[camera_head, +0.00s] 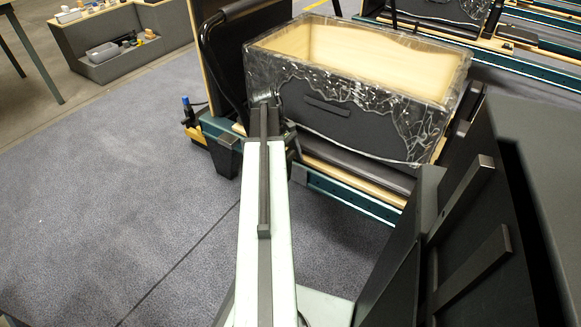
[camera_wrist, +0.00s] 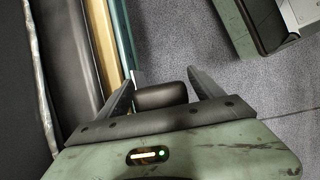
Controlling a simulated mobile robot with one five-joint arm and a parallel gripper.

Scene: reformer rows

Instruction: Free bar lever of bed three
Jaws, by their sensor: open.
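A reformer bed with a wooden frame and teal rail (camera_head: 345,197) stands at centre right; I cannot read its number. A black curved bar (camera_head: 207,60) rises at its left end. My arm reaches to that end in the head view, where my gripper is not clear. In the wrist view my gripper (camera_wrist: 162,76) is open beside the wooden and teal edges. A dark rounded block (camera_wrist: 162,95) shows between its fingers, apart from both; it may be the bar lever, but I cannot tell.
A plastic-wrapped open box (camera_head: 350,105) sits on the bed. A dark panel with bars (camera_head: 480,220) stands close on the right. More beds are at the back right. A grey shelf unit (camera_head: 125,45) is at the back left. The carpet (camera_head: 100,200) at left is clear.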

